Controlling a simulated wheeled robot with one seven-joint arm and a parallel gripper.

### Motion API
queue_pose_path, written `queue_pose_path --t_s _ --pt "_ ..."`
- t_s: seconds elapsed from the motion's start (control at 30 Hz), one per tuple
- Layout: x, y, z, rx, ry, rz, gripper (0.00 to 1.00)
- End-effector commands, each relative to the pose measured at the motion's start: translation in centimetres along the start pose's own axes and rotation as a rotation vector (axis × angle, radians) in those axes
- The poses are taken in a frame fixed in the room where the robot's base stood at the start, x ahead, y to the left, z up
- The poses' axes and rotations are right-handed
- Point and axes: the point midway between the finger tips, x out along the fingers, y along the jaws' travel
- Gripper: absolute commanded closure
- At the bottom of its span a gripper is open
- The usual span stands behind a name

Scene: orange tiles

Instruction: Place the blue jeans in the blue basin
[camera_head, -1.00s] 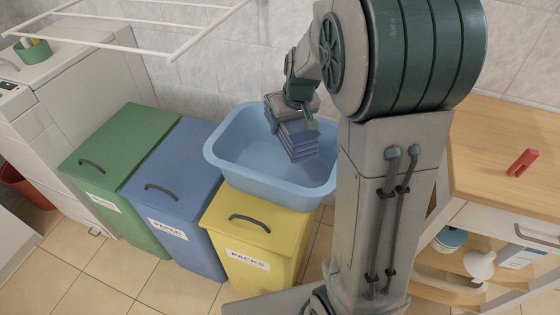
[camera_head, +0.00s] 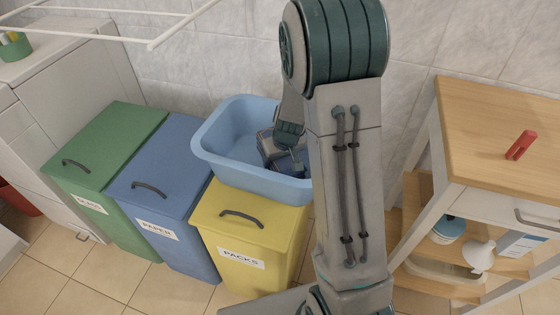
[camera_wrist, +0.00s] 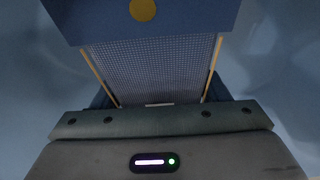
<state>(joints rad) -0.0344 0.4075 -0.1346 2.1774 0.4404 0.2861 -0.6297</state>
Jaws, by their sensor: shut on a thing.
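My gripper (camera_head: 290,153) reaches down into the basin and is shut on the jeans. In the wrist view the jeans (camera_wrist: 185,22) show as a dark blue block with a yellow round button, held in front of the gripper, and pale blue basin wall surrounds them. Whether the jeans touch the basin floor cannot be told.
A wooden-topped cart (camera_head: 500,120) with a red object (camera_head: 521,145) stands at right. A white drying rack (camera_head: 100,35) hangs upper left.

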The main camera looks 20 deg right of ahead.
Motion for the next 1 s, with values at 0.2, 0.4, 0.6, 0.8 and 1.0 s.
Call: queue_pose_path --t_s 0.2,0.4,0.6,0.8,1.0 --pt "0.6 0.0 0.1 0.000 0.004 0.001 0.73" --pt "0.9 0.0 0.2 0.000 0.003 0.001 0.73" --pt "0.8 0.0 0.2 0.000 0.001 0.000 0.10" --pt "0.7 0.0 0.2 0.000 0.001 0.000 0.10" --pt "-1.8 0.0 0.0 -0.001 0.004 0.000 0.10"
